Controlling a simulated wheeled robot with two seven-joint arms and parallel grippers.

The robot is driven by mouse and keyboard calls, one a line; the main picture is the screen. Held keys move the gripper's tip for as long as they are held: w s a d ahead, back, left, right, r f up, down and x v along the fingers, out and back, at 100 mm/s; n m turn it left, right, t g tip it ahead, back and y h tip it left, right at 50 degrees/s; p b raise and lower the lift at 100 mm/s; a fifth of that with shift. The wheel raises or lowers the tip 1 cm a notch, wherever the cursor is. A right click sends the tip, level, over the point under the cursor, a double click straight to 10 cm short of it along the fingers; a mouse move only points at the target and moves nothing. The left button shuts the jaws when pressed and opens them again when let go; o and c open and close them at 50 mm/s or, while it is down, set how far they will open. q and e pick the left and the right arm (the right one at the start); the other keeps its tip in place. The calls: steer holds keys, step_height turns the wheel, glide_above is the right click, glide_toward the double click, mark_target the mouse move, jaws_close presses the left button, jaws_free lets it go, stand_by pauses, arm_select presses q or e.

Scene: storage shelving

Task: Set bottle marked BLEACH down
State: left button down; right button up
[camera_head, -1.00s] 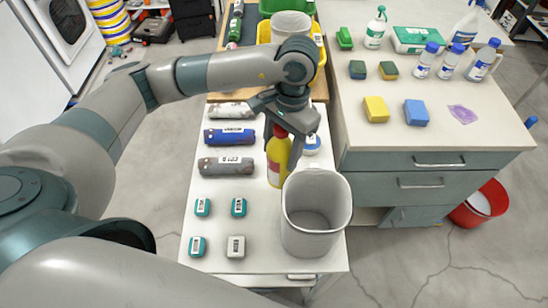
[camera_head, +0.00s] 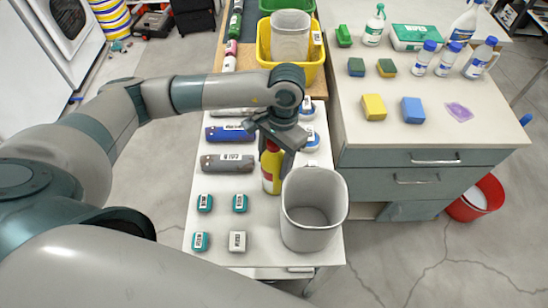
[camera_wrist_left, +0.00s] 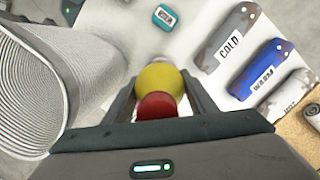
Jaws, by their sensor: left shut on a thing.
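A yellow bottle (camera_head: 271,171) with a red cap is upright at the white table, left of a grey bin. Its label is mostly turned away or hidden, so I cannot read any BLEACH marking. My left gripper (camera_head: 277,145) is shut on the bottle's upper part from above. In the left wrist view the yellow top (camera_wrist_left: 160,77) and red cap (camera_wrist_left: 157,106) sit between the two fingers. I cannot tell whether the bottle's base touches the table. My right gripper is not in view.
The grey bin (camera_head: 314,225) stands close to the bottle's right. Rolls marked COLD (camera_wrist_left: 230,37) and WASH (camera_wrist_left: 262,68) lie nearby. Small teal boxes (camera_head: 240,203) sit at the front left. A higher counter (camera_head: 430,130) borders the right; bare white table (camera_head: 222,218) shows between the small boxes.

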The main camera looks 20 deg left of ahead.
arm_select(q)
steer(key=shift+f, duration=0.1)
steer(key=shift+f+b, duration=0.15)
steer(key=shift+b, duration=0.15)
steer(key=c, duration=0.8)
jaws_free()
steer(key=shift+o, duration=0.2)
steer(key=shift+r+p, duration=0.2)
steer(key=shift+p, duration=0.15)
steer(key=r+b, duration=0.1)
steer(key=r, duration=0.2)
steer(key=w+r+b, duration=0.1)
steer(key=r+b, duration=0.1)
steer(key=r, duration=0.2)
steer(key=r+b, duration=0.2)
steer(key=r, duration=0.1)
steer(key=shift+w+d+r, duration=0.15)
steer(key=shift+w+d, duration=0.1)
steer(key=shift+w, duration=0.05)
steer(key=shift+r, duration=0.7)
